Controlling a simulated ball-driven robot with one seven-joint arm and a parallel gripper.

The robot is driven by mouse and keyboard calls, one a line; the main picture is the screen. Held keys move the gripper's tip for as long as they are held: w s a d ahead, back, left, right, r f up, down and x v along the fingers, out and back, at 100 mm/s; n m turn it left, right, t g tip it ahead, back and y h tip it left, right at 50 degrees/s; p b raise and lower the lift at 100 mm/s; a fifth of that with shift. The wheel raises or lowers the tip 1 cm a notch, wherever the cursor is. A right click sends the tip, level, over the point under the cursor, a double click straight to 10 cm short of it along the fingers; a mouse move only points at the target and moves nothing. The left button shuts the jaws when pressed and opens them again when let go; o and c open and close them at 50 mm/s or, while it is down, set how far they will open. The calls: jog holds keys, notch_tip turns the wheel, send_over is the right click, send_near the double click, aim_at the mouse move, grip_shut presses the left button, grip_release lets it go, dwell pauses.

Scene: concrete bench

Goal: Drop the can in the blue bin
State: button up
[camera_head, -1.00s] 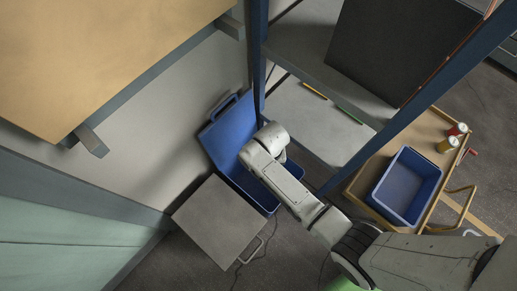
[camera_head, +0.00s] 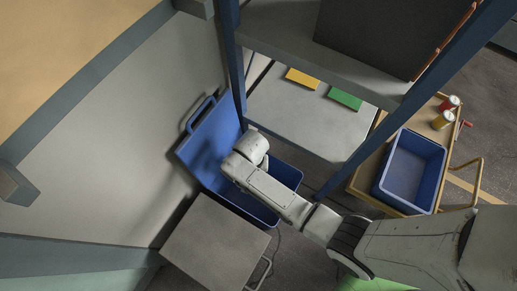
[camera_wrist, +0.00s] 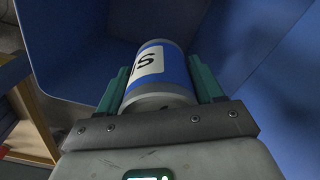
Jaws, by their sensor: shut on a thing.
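The can (camera_wrist: 160,72) is silver with a blue band and a white label with black lettering. My gripper (camera_wrist: 158,68) is shut on it, with a teal finger on each side. In the wrist view, blue walls of the blue bin (camera_wrist: 90,40) stand around the can; I cannot tell how deep it is. In the head view, the blue bin (camera_head: 286,174) stands on the floor with its lid raised at the left. My arm's end is over the bin there, hiding the fingers and the can.
A trolley (camera_head: 362,181) at the right carries a blue tub (camera_head: 412,170), a red-topped can (camera_head: 449,103) and a yellow can (camera_head: 441,119). A grey square-topped box (camera_head: 215,240) stands close below the bin. A blue-framed shelf post (camera_head: 232,60) rises just behind it.

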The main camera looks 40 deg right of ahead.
notch_tip(320, 180, down, 2)
jog(key=shift+f+b, duration=0.1)
jog(key=shift+b, duration=0.65)
jog(key=o, duration=1.5)
jog(key=shift+c, duration=0.2)
jog(key=shift+s, duration=0.1)
notch_tip(320, 180, up, 11)
jog(key=p, duration=0.5)
jog(key=shift+f, duration=0.1)
